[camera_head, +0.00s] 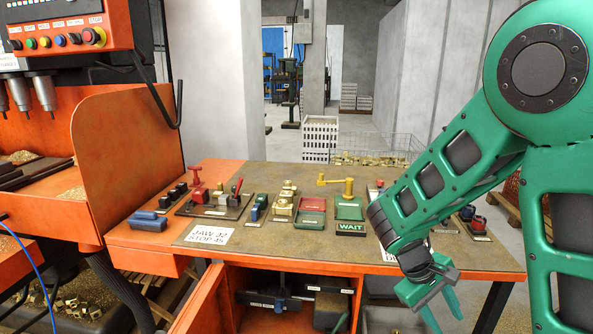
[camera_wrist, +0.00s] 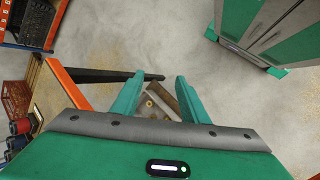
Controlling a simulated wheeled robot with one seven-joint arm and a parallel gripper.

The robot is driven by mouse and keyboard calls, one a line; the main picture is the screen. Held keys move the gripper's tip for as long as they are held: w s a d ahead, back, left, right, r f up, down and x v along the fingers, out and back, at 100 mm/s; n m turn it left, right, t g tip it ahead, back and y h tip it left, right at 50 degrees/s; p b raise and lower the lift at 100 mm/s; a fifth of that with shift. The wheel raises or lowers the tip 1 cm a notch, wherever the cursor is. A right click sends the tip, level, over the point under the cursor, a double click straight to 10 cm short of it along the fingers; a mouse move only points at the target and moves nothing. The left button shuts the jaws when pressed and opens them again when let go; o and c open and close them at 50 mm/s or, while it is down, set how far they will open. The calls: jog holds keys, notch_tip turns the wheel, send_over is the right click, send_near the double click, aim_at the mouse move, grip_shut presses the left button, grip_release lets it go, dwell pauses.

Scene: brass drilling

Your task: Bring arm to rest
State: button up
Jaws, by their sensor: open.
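My green arm (camera_head: 440,170) reaches in from the right in the head view and bends down over the right part of the table (camera_head: 200,260). My gripper (camera_head: 444,316) hangs at the table's front right, pointing down, its fingers apart and empty. The arm hides part of the table's right side.
An orange drilling machine (camera_head: 125,140) stands at left. An open shelf (camera_head: 270,318) lies below. In the wrist view, bare floor (camera_wrist: 250,100) spreads right.

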jog(key=s+d+r+m+y, duration=0.2)
jog(key=s+r+m, duration=0.1)
jog(key=s, duration=0.3)
jog(key=s+d+r+m+t+y, duration=0.1)
jog(key=s+d+r+m+y, duration=0.1)
jog(key=s, duration=0.5)
jog(key=s+d+r+m+y, duration=0.2)
jog(key=s+d+r+m, duration=0.1)
jog(key=s+r+m, duration=0.2)
jog(key=shift+s+d+r+m, duration=0.15)
jog(key=shift+s+r+m, duration=0.25)
jog(key=shift+s, duration=0.5)
jog(key=shift+r, duration=0.1)
jog(key=shift+w+f, duration=0.25)
jog(key=shift+w, duration=0.4)
